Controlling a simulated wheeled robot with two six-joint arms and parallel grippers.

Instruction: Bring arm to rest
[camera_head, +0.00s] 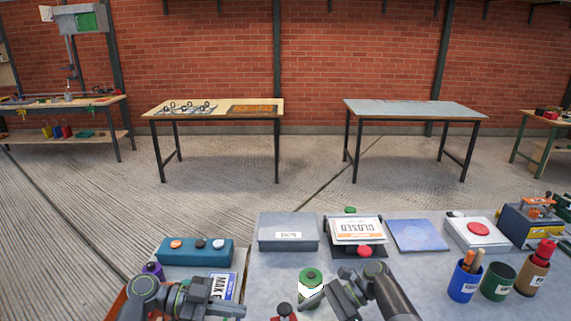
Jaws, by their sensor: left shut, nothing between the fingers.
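My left gripper (236,311) comes in at the bottom left, low over the near part of the workbench (262,292). It is shut and empty, beside a white and blue label card (224,284). My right gripper (338,301) is at the bottom centre, its arm bent in from the right. It lies close to a green-topped canister (311,280). Its fingertips are small and partly hidden, so its opening is unclear.
A teal button box (195,251), a grey lidded box (288,233), a CLOSED sign (357,230) and a blue pad (417,235) line the bench's back. A red-button box (478,231) and cups, including a blue one (464,281), stand right. Tables stand beyond open floor (300,170).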

